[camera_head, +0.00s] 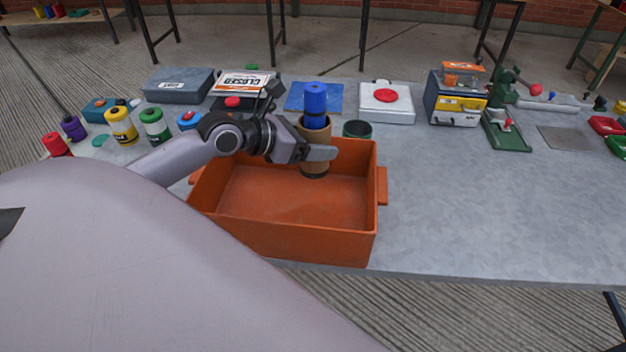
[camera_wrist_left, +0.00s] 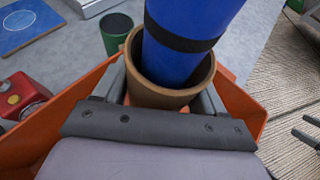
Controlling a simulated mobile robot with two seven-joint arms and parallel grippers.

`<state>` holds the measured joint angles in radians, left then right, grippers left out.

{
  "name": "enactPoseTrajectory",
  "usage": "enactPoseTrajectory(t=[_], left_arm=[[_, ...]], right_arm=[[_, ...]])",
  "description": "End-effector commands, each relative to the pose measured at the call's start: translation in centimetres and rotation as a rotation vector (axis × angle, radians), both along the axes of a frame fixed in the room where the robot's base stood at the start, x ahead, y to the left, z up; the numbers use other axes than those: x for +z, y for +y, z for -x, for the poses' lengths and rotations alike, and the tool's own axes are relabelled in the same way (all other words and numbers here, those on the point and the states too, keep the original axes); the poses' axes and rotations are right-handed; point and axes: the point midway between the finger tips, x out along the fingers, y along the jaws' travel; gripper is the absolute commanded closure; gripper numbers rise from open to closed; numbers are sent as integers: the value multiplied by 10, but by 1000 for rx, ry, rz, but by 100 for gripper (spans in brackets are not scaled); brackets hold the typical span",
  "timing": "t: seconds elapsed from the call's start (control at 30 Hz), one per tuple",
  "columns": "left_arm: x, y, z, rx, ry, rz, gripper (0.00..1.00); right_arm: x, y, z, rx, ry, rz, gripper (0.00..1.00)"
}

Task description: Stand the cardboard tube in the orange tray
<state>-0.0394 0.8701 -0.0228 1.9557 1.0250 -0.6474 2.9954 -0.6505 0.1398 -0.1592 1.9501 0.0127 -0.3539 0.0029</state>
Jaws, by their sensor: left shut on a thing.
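The cardboard tube (camera_head: 314,134) is brown, upright, and held by my left gripper (camera_head: 312,150) over the back right part of the orange tray. A blue cylinder with a dark band (camera_head: 315,98) stands up out of its top. In the left wrist view my left gripper (camera_wrist_left: 165,100) has its fingers on both sides of the tube (camera_wrist_left: 168,97), with the blue cylinder (camera_wrist_left: 185,45) inside it. The orange tray (camera_head: 300,245) is an open box and otherwise looks empty. I cannot tell whether the tube's lower end touches the tray floor.
A dark green cup (camera_head: 357,129) stands just behind the tray. Several coloured jars, such as the yellow one (camera_head: 121,126), stand at the left. A white box with a red button (camera_head: 386,102) is behind. The grey table (camera_head: 480,210) right of the tray is clear.

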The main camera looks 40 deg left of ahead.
Motion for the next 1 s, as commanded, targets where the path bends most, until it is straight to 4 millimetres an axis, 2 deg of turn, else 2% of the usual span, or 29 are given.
enactPoseTrajectory(t=[0.03,0.2,0.47,0.67,0.8,1.0], left_arm=[[-15,0,0,1,-1,1,80],[-48,0,-1,1,-6,-1,80],[-69,0,-1,1,-7,0,80],[-99,0,-1,0,-5,1,80],[-105,0,-2,1,-8,1,80],[-105,0,-1,1,-8,1,80]], right_arm=[[-4,0,0,0,1,0,0],[-10,0,0,0,1,0,0],[-15,0,0,0,1,0,0],[-24,0,0,0,1,0,0],[-25,0,0,0,1,0,0],[-25,0,0,0,1,0,0]])
